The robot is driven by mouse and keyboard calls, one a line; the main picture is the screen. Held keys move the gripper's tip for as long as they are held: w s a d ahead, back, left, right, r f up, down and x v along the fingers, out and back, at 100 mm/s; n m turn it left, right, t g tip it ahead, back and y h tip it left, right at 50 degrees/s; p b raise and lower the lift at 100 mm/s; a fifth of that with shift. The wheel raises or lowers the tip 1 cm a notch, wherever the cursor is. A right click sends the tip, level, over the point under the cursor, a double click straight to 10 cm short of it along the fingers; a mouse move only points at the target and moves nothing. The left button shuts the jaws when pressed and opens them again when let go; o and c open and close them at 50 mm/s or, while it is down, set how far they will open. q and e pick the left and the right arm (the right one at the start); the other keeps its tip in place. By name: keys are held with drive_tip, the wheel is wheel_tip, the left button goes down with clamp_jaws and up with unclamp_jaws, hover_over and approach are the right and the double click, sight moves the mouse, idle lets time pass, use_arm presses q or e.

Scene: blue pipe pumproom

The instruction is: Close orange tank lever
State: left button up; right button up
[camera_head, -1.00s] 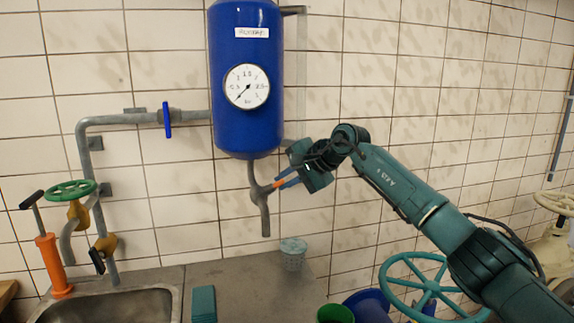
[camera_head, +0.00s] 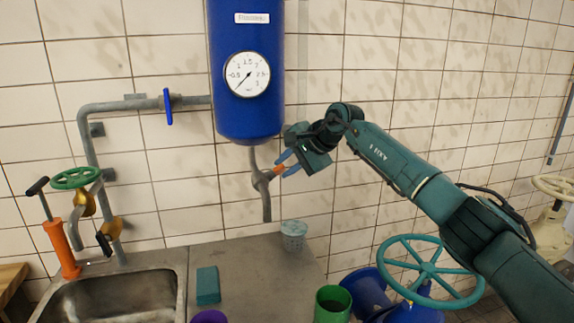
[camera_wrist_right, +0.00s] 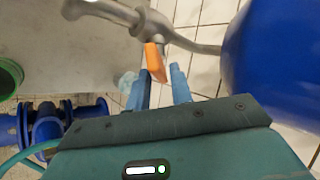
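The blue tank (camera_head: 240,112) hangs on the tiled wall with a round gauge (camera_head: 247,74) on its front. A grey pipe with a valve (camera_head: 261,180) comes down from its underside. The short orange lever (camera_head: 277,172) sticks out from this valve to the right and slightly up. My right gripper (camera_head: 284,164) is at the lever, its blue fingers apart. In the right wrist view, the orange lever (camera_wrist_right: 155,62) reaches toward the gap between the open fingertips (camera_wrist_right: 160,78); whether they touch it I cannot tell. My left gripper is not in view.
Below the tank is a grey counter (camera_head: 245,265) with a mesh cup (camera_head: 293,232) and a teal block (camera_head: 208,285). A sink (camera_head: 115,295) and an orange pump (camera_head: 62,250) are at left. A teal handwheel (camera_head: 428,270) stands below my right arm.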

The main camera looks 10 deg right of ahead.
drive_tip(key=shift+o, duration=1)
use_arm(q)
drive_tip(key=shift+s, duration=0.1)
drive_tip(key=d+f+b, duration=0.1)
drive_tip(key=b, duration=0.2)
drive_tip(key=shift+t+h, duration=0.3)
use_arm(e)
drive_tip(key=v, duration=1.3)
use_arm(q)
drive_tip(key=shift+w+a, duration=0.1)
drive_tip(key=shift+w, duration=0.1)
